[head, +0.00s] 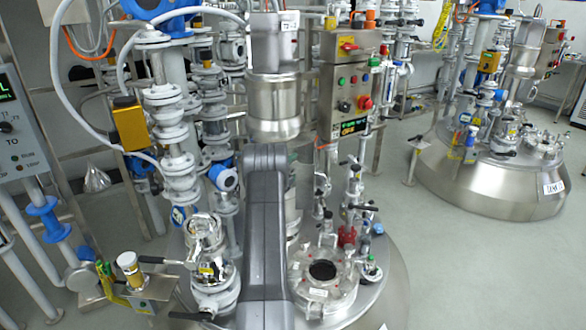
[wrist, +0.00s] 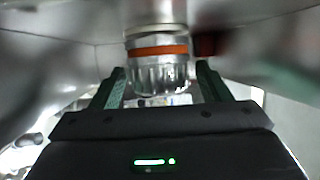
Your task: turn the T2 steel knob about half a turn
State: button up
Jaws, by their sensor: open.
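In the wrist view, a ribbed steel knob (wrist: 162,75) with an orange band above its ribs hangs in the middle of the picture. I cannot read a T2 label on it. My gripper (wrist: 160,82) is open, with one dark green finger on each side of the knob. Small gaps seem to show between the fingers and the knob, but I cannot tell whether either finger touches it. In the head view my grey arm stands in front of the near reactor, and my gripper and the knob are hidden from sight.
The near steel reactor (head: 385,290) carries a round port (head: 322,271), valves and pipes close around my arm. A control box (head: 350,85) stands above it. A second reactor (head: 495,185) is at the right. Grey floor (head: 440,260) between them is clear.

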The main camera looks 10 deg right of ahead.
jog(key=c, duration=1)
jog(key=shift+r+m+g+y+p, duration=0.35)
jog(key=shift+m+g+y+p, duration=0.35)
jog(key=shift+g+y, duration=0.4)
jog(key=shift+f+g+y+p, duration=0.25)
jog(key=shift+g+y+p, duration=0.15)
jog(key=shift+y+p, duration=0.2)
jog(key=o, duration=1)
jog(key=shift+a, duration=0.1)
jog(key=b+v, duration=0.2)
jog(key=v, duration=1.1)
jog(key=shift+s+a, duration=0.2)
jog(key=shift+s, duration=0.1)
